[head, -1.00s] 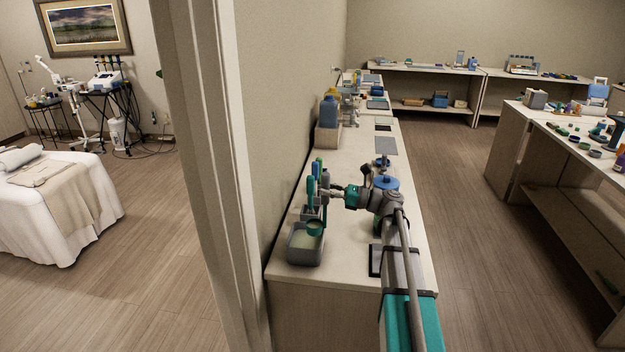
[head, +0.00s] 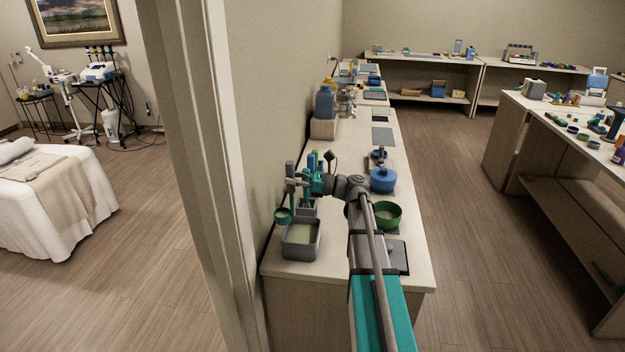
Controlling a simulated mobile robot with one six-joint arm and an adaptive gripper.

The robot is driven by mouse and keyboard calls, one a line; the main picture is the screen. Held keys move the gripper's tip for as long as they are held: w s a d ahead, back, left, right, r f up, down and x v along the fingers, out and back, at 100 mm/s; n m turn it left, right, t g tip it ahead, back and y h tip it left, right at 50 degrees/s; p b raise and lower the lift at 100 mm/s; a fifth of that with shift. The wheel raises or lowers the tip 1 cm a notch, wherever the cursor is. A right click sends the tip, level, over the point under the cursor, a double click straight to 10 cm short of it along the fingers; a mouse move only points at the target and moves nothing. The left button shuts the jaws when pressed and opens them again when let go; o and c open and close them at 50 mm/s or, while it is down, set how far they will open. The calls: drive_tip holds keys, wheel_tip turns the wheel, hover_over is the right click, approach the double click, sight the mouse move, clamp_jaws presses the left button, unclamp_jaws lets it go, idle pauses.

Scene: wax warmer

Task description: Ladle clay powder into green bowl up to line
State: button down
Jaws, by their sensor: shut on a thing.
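My gripper (head: 293,183) is shut on the teal ladle (head: 283,215), whose handle hangs down with the cup at its lower end. The cup is at the back left of the grey tub (head: 301,254), near the wall. The tub holds pale clay powder (head: 300,235). I cannot tell whether there is powder in the cup. The green bowl (head: 389,217) stands on the counter to the right, beside my arm, which hides its left part.
A blue pot (head: 382,181) stands behind the green bowl. Upright tools in a grey holder (head: 308,208) are just behind the tub. A blue bottle (head: 325,101) in a box is farther back by the wall. The counter's right strip (head: 412,225) is clear.

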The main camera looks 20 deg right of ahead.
drive_tip(key=shift+w+d+f+n+g+h+p, duration=0.15)
drive_tip(key=shift+w+d+n+g+h+p, duration=0.25)
drive_tip(key=shift+d+n+g+p, duration=0.35)
drive_tip(key=d+f+n+g+h+p, duration=0.1)
drive_tip(key=d+f+n+g+p, duration=0.1)
drive_tip(key=d+n, duration=0.1)
drive_tip(key=d+n+g+h+p, duration=0.1)
drive_tip(key=n, duration=0.1)
drive_tip(key=shift+w+d+f+n+h, duration=0.25)
drive_tip(key=shift+d+f+h, duration=0.05)
drive_tip(key=shift+f, duration=0.25)
drive_tip(key=a+f+n+h+b, duration=0.1)
drive_tip(key=a+f+h, duration=0.1)
drive_tip(key=f, duration=0.3)
drive_tip(key=shift+a+n, duration=0.4)
drive_tip(key=shift+a, duration=0.4)
